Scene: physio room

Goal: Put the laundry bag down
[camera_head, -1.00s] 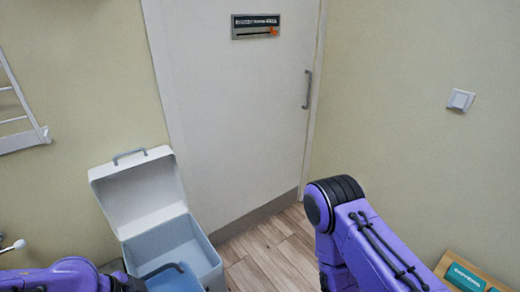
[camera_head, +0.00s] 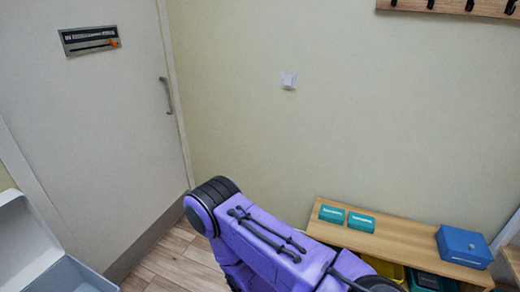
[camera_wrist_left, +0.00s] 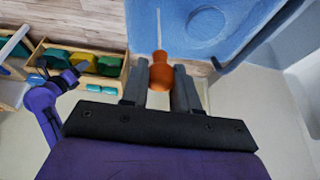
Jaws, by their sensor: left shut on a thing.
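In the left wrist view my left gripper (camera_wrist_left: 160,88) is shut on an orange bulb-shaped piece (camera_wrist_left: 161,74) with a thin pale cord or rod running up from it. Beyond it is a large blue surface (camera_wrist_left: 185,50) with a round recess and a dark handle-like bar. I cannot tell whether the orange piece is joined to the blue surface, and no cloth bag shape is clear. The head view does not show my left gripper. My right arm crosses the head view, but its gripper is out of sight.
An open white box (camera_head: 22,240) with a blue-grey inside stands at the lower left by the closed door (camera_head: 85,130). A wooden bench (camera_head: 400,240) along the wall holds teal packs (camera_head: 361,222) and a blue box (camera_head: 464,246). Bare wooden floor (camera_head: 170,262) shows between them.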

